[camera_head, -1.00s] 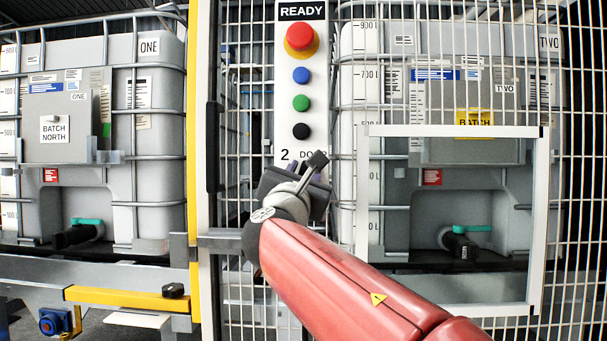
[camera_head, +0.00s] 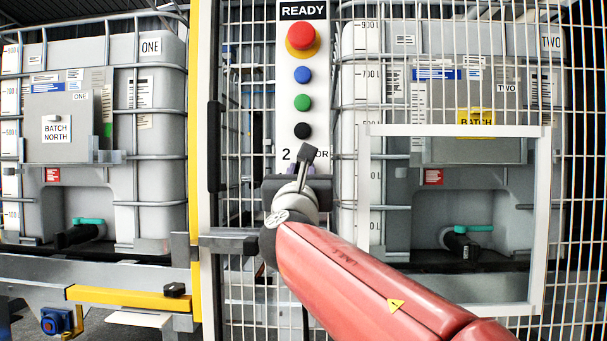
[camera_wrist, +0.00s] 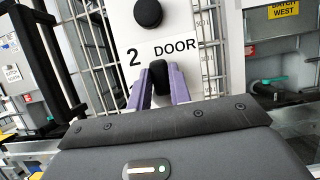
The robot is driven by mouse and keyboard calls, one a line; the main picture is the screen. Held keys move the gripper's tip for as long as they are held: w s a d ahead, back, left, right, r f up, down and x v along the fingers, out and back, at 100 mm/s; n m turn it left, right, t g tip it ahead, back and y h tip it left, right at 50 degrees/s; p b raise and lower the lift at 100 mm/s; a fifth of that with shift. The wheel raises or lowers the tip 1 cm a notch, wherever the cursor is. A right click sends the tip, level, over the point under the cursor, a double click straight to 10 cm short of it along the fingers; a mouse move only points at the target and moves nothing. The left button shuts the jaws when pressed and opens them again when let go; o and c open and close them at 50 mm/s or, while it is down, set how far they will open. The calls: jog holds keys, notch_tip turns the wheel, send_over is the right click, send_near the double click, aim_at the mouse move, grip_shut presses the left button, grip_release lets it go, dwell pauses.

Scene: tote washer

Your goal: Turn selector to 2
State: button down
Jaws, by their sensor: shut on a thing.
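The selector is a small black knob (camera_wrist: 158,72) on the white control panel (camera_wrist: 185,20), just below the labels "2" and "DOOR" in the wrist view. My gripper (camera_wrist: 161,84) has its two purple fingers on either side of the knob, shut on it. The visible top of the knob stands roughly upright in the wrist view. In the head view my gripper (camera_head: 300,170) is at the lower part of the panel and hides the selector. The "2" label (camera_head: 286,155) shows there, and "DOOR" is partly covered.
Above the selector are a black button (camera_head: 302,131), a green button (camera_head: 302,102), a blue button (camera_head: 302,75) and a red mushroom button (camera_head: 301,36). Wire mesh fencing surrounds the panel. A white-framed opening (camera_head: 545,220) is at the right. Tank ONE (camera_head: 155,90) stands at the left.

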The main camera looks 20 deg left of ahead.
jog(key=shift+s+a+f+n+g+y+p, duration=0.15)
jog(key=shift+n+g+y, duration=0.5)
jog(key=shift+n, duration=1)
jog(key=shift+w+a+n+g+y+p, duration=0.1)
jog(key=shift+a+n+g+y+p, duration=0.15)
jog(key=shift+n+y, duration=1.05)
jog(key=shift+s+a+f+n+g+y+p, duration=0.15)
jog(key=shift+n+g+y, duration=0.35)
jog(key=shift+n, duration=1.45)
jog(key=shift+w+r, duration=0.1)
jog(key=c, duration=1.3)
grip_release()
jog(key=b+v, duration=0.2)
jog(key=v, duration=0.6)
jog(key=shift+a, duration=0.1)
